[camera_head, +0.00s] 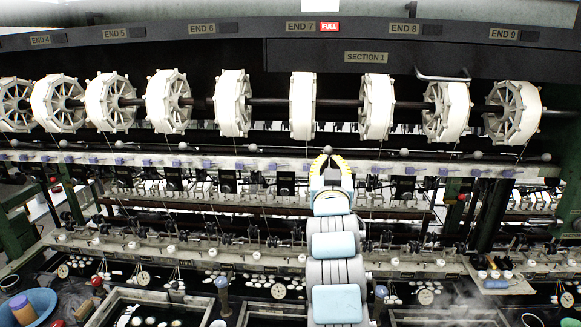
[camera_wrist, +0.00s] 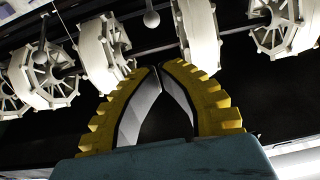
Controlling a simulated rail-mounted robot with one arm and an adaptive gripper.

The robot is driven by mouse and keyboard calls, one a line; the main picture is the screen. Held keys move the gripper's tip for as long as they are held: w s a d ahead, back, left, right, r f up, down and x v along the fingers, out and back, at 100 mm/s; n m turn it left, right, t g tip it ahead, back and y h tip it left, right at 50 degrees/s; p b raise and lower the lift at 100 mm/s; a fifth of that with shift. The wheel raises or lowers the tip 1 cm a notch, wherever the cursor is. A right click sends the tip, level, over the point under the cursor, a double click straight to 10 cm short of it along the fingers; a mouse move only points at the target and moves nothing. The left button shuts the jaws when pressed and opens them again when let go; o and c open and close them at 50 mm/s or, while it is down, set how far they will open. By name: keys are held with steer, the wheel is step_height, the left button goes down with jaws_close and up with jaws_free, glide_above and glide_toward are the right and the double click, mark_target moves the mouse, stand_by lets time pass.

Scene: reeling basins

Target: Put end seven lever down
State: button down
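The END 7 sign (camera_head: 300,26) has a lit red FULL sign (camera_head: 330,27) beside it. Below it, a grey ball-ended lever (camera_head: 327,150) stands in the row of similar levers, in line with my gripper. My gripper (camera_head: 327,158) is just below that ball in the head view. In the wrist view, my gripper's yellow fingers (camera_wrist: 159,67) meet at their tips, with nothing held between them. A ball-ended lever (camera_wrist: 151,19) shows beyond the tips, apart from them in the picture. Its exact distance in depth is unclear.
White reels (camera_head: 302,106) hang on a shaft behind the lever row. A neighbouring ball lever (camera_head: 404,152) stands to the right and another (camera_head: 252,147) to the left. Lower rails with small fittings and basins (camera_head: 150,306) lie in front. A blue tub (camera_head: 30,306) stands at lower left.

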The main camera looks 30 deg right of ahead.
steer(key=p+x, duration=0.2)
steer(key=x, duration=0.9)
steer(key=shift+w+d+r, duration=0.1)
steer(key=shift+w+d, duration=0.05)
steer(key=shift+d, duration=0.05)
steer(key=shift+w+d, duration=0.15)
steer(key=shift+w, duration=0.05)
stand_by(0.4)
steer(key=shift+f, duration=0.55)
steer(key=shift+f, duration=0.1)
